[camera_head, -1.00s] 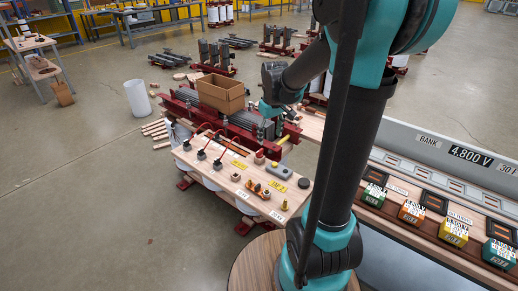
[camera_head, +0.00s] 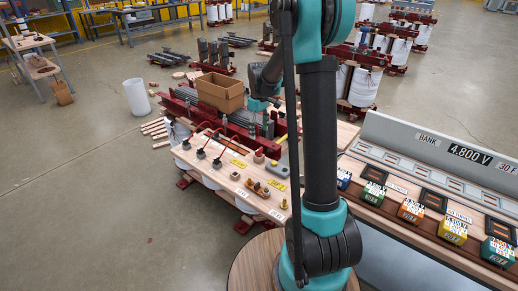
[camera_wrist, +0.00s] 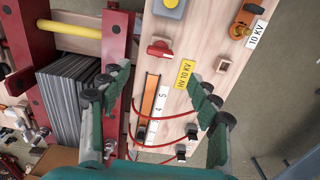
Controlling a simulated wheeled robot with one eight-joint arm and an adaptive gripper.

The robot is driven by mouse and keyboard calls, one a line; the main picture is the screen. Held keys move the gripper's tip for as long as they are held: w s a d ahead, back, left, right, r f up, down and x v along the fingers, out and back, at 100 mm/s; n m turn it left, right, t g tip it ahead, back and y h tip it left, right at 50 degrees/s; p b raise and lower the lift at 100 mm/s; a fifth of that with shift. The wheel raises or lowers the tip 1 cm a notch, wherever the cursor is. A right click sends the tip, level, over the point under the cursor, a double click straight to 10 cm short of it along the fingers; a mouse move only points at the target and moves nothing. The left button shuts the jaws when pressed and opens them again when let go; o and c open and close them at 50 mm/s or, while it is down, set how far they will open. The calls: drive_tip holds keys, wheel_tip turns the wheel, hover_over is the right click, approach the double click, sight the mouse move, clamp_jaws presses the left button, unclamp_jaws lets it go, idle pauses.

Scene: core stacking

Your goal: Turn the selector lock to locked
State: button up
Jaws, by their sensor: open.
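A small red knob (camera_wrist: 160,48) sits on the light wooden panel (camera_wrist: 192,50) in the wrist view, and it may be the selector lock. Its locked or unlocked position cannot be told. A brown-orange lever fitting (camera_wrist: 243,22) stands on the same panel by a 10 KV label. My gripper (camera_wrist: 162,88) is open and empty, with its two fingers apart above the panel. The red knob lies beyond the fingertips, apart from them. In the head view my gripper (camera_head: 258,104) is at the panel's far side, its fingertips unclear.
Red cables (camera_wrist: 150,143) loop between black terminals on the panel. A red frame with a grey laminated stack (camera_wrist: 68,95) stands left of it. A cardboard box (camera_head: 219,92) sits on the red frame. Coloured fuse blocks (camera_head: 411,210) line the right bench.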

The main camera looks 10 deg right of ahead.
sight(259, 149)
wheel_tip(259, 149, down, 10)
drive_tip(key=shift+r, duration=0.1)
idle(0.4)
drive_tip(key=c, duration=1.2)
drive_tip(key=shift+o, duration=0.2)
